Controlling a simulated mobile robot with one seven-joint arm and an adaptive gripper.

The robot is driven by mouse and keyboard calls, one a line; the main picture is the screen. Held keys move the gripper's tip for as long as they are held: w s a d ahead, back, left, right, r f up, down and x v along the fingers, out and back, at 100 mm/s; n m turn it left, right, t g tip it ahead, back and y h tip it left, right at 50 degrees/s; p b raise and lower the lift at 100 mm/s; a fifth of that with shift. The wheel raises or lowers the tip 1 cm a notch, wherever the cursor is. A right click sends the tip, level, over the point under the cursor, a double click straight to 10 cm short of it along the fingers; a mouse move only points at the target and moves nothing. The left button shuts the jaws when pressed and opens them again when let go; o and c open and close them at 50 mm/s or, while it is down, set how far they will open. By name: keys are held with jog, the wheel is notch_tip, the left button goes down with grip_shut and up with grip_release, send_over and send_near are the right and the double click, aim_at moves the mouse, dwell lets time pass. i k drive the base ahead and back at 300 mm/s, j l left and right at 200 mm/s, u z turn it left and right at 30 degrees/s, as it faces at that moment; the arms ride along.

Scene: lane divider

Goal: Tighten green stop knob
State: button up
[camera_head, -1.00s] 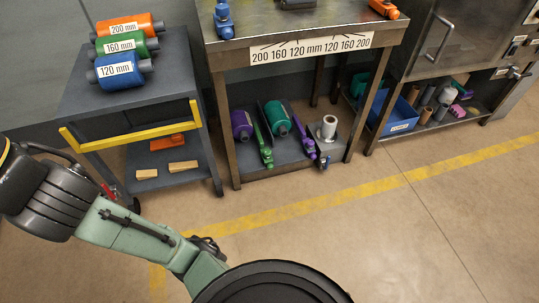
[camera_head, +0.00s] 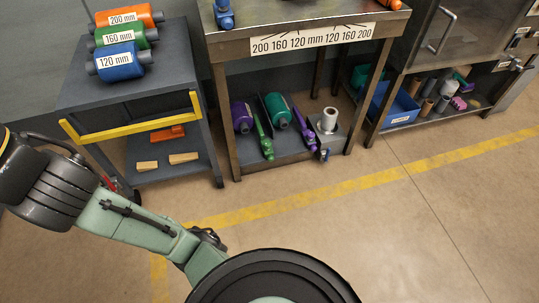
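A blue one (camera_head: 224,14) is at the table top's left edge, and an orange one shows barely at the top right (camera_head: 391,4).
A dark cart (camera_head: 75,92) at left carries orange (camera_head: 129,16), green (camera_head: 124,35) and blue (camera_head: 118,61) rollers. A table label (camera_head: 312,38) shows numbers. A white roll (camera_head: 328,120) and blue bin (camera_head: 397,104) are low down. The floor in front is clear, with a yellow line (camera_head: 290,208).

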aim_at(267, 144)
jog(key=i+l, duration=0.1)
jog(key=l, duration=0.3)
jog(key=i+l, duration=0.1)
jog(key=l, duration=0.3)
jog(key=i+l, duration=0.15)
jog(key=i, duration=0.15)
jog(key=i+l, duration=0.15)
jog(key=i+u, duration=0.05)
jog(key=i, duration=0.05)
